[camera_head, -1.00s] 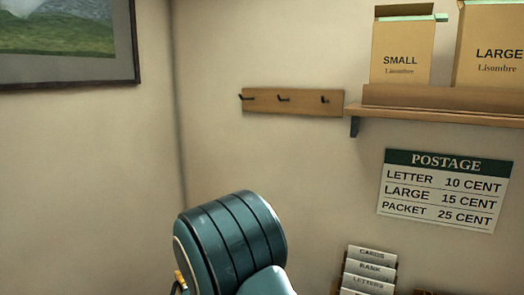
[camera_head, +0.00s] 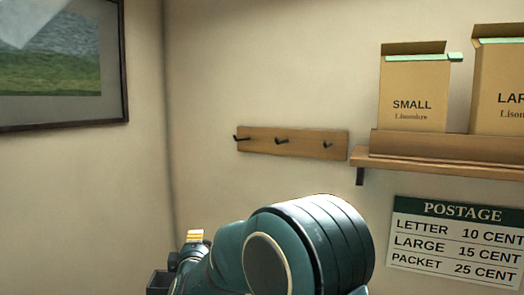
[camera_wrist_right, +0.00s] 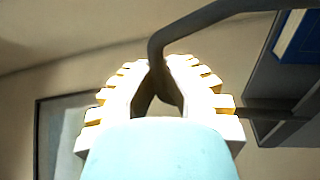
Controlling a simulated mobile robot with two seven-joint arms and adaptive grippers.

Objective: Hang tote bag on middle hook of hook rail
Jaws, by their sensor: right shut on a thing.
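The wooden hook rail (camera_head: 310,147) is on the back wall in the head view, with three dark hooks. Its middle hook (camera_head: 282,141) is bare, as are the two beside it. My right arm rises from the bottom, below the rail. My right gripper (camera_wrist_right: 162,65), with white and yellow fingers in the right wrist view, is shut on a dark strap. This looks like the tote bag's handle (camera_wrist_right: 205,22), which curves up and right from the fingertips. The bag's body is not clearly seen. My left gripper is in neither view.
A wooden shelf (camera_head: 440,166) with cardboard boxes (camera_head: 413,92) is close to the rail's right end. A postage sign (camera_head: 455,240) hangs below it. A framed picture (camera_head: 60,110) is on the left wall.

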